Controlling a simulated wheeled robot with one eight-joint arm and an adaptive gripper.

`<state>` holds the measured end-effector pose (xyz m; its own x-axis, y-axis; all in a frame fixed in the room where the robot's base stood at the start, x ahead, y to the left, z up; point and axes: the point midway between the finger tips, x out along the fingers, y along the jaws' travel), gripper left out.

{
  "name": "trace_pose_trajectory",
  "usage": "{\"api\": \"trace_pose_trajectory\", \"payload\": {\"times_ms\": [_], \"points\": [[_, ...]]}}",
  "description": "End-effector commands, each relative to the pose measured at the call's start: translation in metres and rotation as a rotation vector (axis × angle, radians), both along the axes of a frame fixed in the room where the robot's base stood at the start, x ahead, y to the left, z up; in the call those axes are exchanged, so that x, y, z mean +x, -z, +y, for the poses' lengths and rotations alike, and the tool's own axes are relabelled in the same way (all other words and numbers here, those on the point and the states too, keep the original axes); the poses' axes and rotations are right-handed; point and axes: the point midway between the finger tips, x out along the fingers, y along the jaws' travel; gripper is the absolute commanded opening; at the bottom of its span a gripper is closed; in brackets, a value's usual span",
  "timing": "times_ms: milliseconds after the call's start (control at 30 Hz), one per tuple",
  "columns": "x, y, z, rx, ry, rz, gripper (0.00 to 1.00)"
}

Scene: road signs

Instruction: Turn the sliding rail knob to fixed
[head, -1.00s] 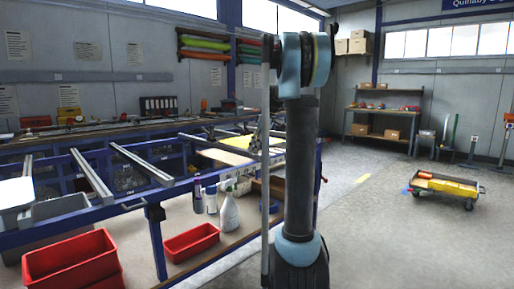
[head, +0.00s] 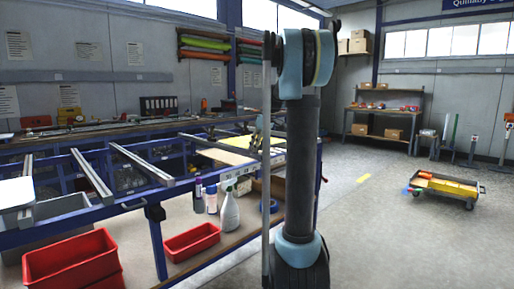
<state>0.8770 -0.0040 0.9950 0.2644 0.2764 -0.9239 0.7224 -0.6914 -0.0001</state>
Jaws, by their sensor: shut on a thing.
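My arm stands upright across the middle of the head view, with a dark link and light blue joints. My gripper cannot be made out; it is behind the arm or out of the picture. The workbench (head: 130,205) has a blue frame and several metal rails (head: 140,162) across its top. I cannot pick out the sliding rail knob for certain. A small dark part (head: 324,180) sticks out right of the arm at bench height; I cannot tell what it is.
Red bins (head: 75,262) and spray bottles (head: 229,210) sit on the bench's lower shelf. A cart (head: 450,188) with yellow boxes stands at the right. A shelf rack (head: 385,115) stands at the back wall. The floor between bench and cart is clear.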

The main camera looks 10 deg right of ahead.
Motion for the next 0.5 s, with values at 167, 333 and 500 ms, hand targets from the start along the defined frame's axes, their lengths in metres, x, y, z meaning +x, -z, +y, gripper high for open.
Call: {"api": "trace_pose_trajectory", "payload": {"times_ms": [167, 333, 500], "points": [[-0.0016, 0.0003, 0.0029, 0.000, 0.159, 0.000, 0.07], [-0.0024, 0.0003, 0.0047, 0.000, 0.320, 0.000, 0.07], [-0.0028, 0.0004, 0.0062, -0.001, 0.480, -0.001, 0.07]]}}
